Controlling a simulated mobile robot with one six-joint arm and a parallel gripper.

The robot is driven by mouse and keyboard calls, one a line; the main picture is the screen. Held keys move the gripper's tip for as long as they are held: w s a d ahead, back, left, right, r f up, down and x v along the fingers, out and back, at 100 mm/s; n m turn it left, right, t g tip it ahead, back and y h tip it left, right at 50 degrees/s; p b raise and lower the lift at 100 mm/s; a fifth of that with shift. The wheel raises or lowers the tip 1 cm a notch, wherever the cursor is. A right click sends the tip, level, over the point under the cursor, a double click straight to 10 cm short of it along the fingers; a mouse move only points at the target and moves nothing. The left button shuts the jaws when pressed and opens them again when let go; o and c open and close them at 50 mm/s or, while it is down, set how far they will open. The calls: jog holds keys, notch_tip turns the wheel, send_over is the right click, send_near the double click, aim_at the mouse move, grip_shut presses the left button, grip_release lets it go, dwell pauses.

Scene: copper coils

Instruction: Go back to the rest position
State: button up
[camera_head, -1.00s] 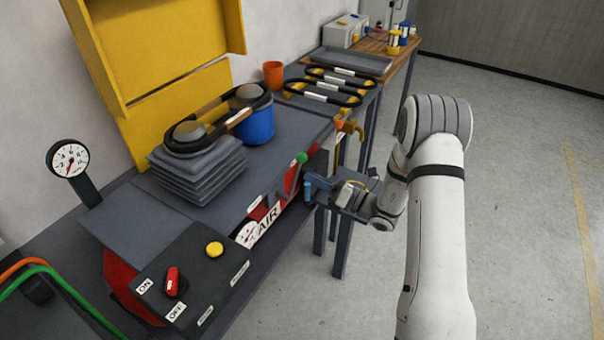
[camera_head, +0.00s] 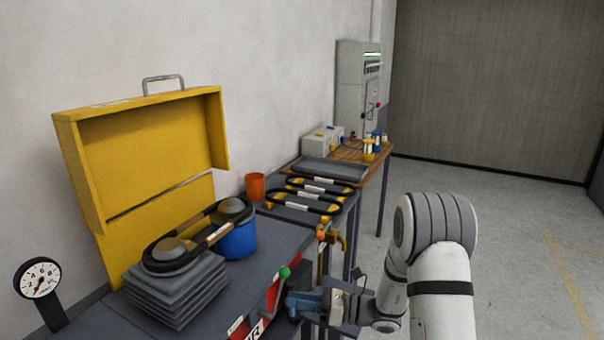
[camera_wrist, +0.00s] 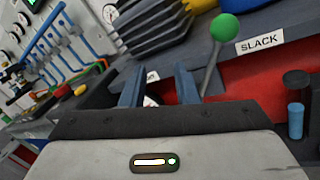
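My gripper (camera_head: 292,303) is at the front edge of the dark workbench (camera_head: 277,240), beside the red panel. In the wrist view, the two blue fingers of my gripper (camera_wrist: 158,88) stand apart with nothing held between them. A lever with a green knob (camera_wrist: 224,28) rises just beyond the right finger, next to a "SLACK" label (camera_wrist: 260,44). The green knob (camera_head: 285,272) also shows in the head view, just above my gripper. My white arm reaches in from the lower right.
A black coil (camera_head: 163,243) lies over the grey stacked pads (camera_head: 177,290) and a blue cylinder (camera_head: 237,240). More dark coils (camera_head: 305,205) lie farther back, near an orange cup (camera_head: 255,187). Open floor (camera_head: 520,255) lies at right.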

jog(key=s+d+r+n+g+h+p, duration=0.1)
jog(key=s+r+n+g+h, duration=0.3)
jog(key=s+n, duration=0.4)
jog(key=s+d+r+n+g+h+p, duration=0.1)
jog(key=s+d+r+n+g+h, duration=0.1)
jog(key=s+r+n+h, duration=0.5)
jog(key=s+d+r+n+t+h, duration=0.1)
jog(key=s+d+n+t+h, duration=0.1)
jog(key=s+d+n+h, duration=0.2)
jog(key=s+d+r+n+t+h+p, duration=0.1)
jog(key=s+d+n+t+h, duration=0.2)
jog(key=d, duration=0.5)
jog(key=s+n, duration=0.1)
jog(key=n, duration=0.1)
jog(key=shift+s+d+n+t+h, duration=0.3)
jog(key=shift+d+h, duration=0.05)
jog(key=shift+h, duration=0.05)
